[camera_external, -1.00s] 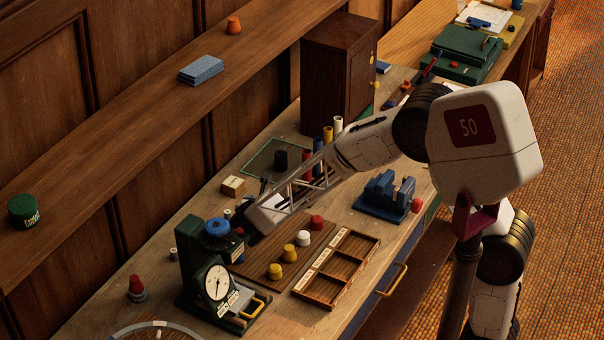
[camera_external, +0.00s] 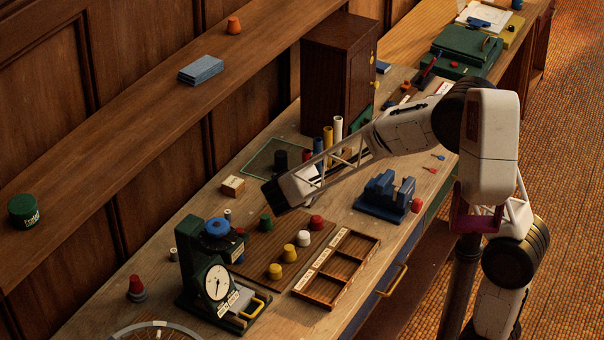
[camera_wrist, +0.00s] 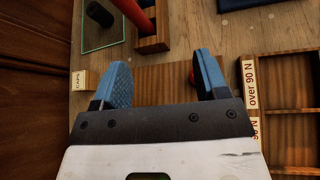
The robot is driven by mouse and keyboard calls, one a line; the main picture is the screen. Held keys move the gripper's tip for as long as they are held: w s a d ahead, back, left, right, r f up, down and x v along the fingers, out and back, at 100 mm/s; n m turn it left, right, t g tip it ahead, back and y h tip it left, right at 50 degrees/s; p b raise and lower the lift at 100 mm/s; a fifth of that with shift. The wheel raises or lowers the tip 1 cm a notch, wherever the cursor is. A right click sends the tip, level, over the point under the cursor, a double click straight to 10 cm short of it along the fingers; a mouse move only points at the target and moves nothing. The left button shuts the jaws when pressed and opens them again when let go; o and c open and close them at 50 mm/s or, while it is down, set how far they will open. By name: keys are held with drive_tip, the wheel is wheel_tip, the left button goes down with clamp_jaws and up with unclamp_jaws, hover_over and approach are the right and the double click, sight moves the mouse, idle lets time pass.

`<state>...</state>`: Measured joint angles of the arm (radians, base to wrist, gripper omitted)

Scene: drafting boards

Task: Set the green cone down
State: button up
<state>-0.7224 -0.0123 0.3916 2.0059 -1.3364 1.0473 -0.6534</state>
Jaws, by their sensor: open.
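The green cone (camera_external: 265,222) stands upright on the brown wooden board (camera_external: 250,247), near the board's far left part, apart from the other cones. My gripper (camera_external: 274,197) is above and beyond it, clear of it. In the wrist view my gripper (camera_wrist: 163,78) has its two blue fingers spread wide with nothing between them. The green cone does not show in the wrist view. Yellow cones (camera_external: 289,253), a white cone (camera_external: 303,238) and a red cone (camera_external: 316,222) stand on the same board.
A dark green dial press (camera_external: 190,250) stands left of the board. A wooden compartment tray (camera_external: 336,268) lies to its right. A blue fixture (camera_external: 385,192), a small labelled wooden block (camera_external: 232,187) and upright coloured cylinders (camera_external: 327,140) are nearby.

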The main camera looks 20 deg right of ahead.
drive_tip(key=s+d+r+m+g, duration=0.2)
drive_tip(key=s+d+m, duration=0.2)
drive_tip(key=d, duration=0.4)
drive_tip(key=s+d+r+m+g, duration=0.25)
drive_tip(key=s+d+m, duration=0.2)
drive_tip(key=d, duration=0.35)
drive_tip(key=s+d+r+m+g, duration=0.25)
drive_tip(key=d+m, duration=0.25)
drive_tip(key=d, duration=0.3)
drive_tip(key=s+d+r+m+y, duration=0.1)
drive_tip(key=s+d+m+y, duration=0.2)
drive_tip(key=s+m, duration=0.3)
drive_tip(key=s+d+r+m+y, duration=0.1)
drive_tip(key=s+d+m+y, duration=0.2)
drive_tip(key=s, duration=1)
drive_tip(key=d+m, duration=0.3)
drive_tip(key=m, duration=0.1)
drive_tip(key=shift+s+y, duration=0.15)
drive_tip(key=shift+y, duration=0.25)
